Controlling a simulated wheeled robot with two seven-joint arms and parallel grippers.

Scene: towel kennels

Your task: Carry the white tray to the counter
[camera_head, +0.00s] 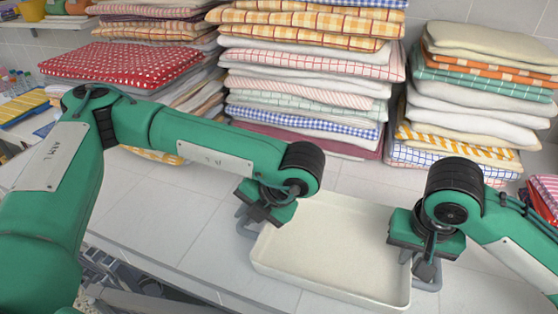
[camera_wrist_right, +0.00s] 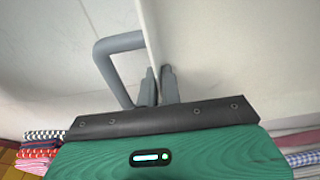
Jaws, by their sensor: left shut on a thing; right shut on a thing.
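The white tray (camera_head: 335,250) is empty and lies over the tiled counter, with a grey handle at each end. I cannot tell whether it touches the surface. My left gripper (camera_head: 250,222) is at the tray's left end, shut on its left handle. In the right wrist view, the right fingers (camera_wrist_right: 158,88) close at the tray's wall (camera_wrist_right: 152,40), beside the grey handle (camera_wrist_right: 108,62). The left fingertips are mostly hidden by the gripper body.
Tall stacks of folded towels (camera_head: 305,85) stand along the back of the tiled counter (camera_head: 150,215), with another stack (camera_head: 480,95) at the right. A red dotted towel pile (camera_head: 120,65) is at the left. Bare counter shows left of the tray. The counter's front edge runs below it.

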